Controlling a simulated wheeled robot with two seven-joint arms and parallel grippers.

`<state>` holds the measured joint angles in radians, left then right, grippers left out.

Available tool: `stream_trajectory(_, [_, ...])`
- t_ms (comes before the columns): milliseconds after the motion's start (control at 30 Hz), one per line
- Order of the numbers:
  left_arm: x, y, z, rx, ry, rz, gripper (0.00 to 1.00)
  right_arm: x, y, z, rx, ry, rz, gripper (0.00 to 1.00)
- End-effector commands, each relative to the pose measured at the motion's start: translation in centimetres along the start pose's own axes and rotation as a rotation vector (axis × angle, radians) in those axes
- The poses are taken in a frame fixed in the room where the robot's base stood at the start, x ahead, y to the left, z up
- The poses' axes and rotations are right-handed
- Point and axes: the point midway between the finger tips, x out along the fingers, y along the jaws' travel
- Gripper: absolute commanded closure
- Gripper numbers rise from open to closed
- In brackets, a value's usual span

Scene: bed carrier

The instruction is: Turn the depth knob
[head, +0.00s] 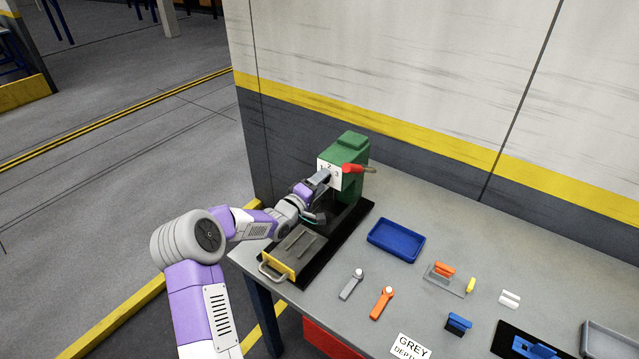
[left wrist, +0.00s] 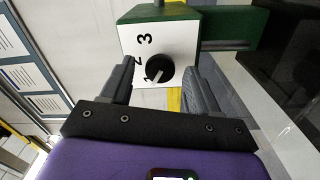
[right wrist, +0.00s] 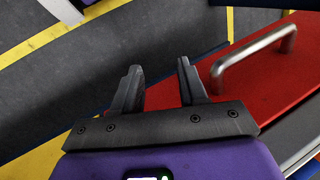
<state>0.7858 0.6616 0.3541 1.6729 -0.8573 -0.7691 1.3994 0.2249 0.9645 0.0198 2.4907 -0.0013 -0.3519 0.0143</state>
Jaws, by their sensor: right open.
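The depth knob (left wrist: 160,68) is a round black dial on a white plate marked 1, 2 and 3 (left wrist: 128,42). Its pale pointer line slants to the lower left, toward the 1. The plate is on the green machine (head: 352,146), which also shows in the left wrist view (left wrist: 235,24). My left gripper (left wrist: 158,75) is open, with one finger on each side of the knob and a gap visible on both sides. In the head view my left gripper (head: 320,183) covers the knob. My right gripper (right wrist: 157,77) is open and empty, away from the machine.
A red lever (head: 357,169) sticks out of the machine's right side. A blue tray (head: 396,240), a grey tool (head: 351,284), an orange tool (head: 382,303) and a "GREY" card (head: 410,347) lie on the bench. A red drawer front with a metal handle (right wrist: 255,57) is near my right gripper.

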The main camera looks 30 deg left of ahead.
Motion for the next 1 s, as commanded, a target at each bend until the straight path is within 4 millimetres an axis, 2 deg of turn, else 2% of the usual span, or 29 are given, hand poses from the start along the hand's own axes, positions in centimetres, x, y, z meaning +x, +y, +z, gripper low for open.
stream_trajectory(267, [-0.4,0.0,-0.1,0.002,0.001,-0.001,0.40,0.0,0.0,0.0,0.000,0.000,0.000,0.57])
stream_trajectory(700, [-6.5,0.0,-0.1,0.001,0.001,-0.002,0.40,0.0,0.0,0.0,0.000,0.000,0.000,0.57])
stream_trajectory(833, [-7.4,0.0,0.0,0.001,0.001,0.000,0.40,0.0,0.0,0.0,0.000,0.000,0.000,0.57])
stream_trajectory(1000, [-7.6,0.0,0.0,0.000,0.000,0.000,0.40,0.0,0.0,0.0,0.000,0.000,0.000,0.57])
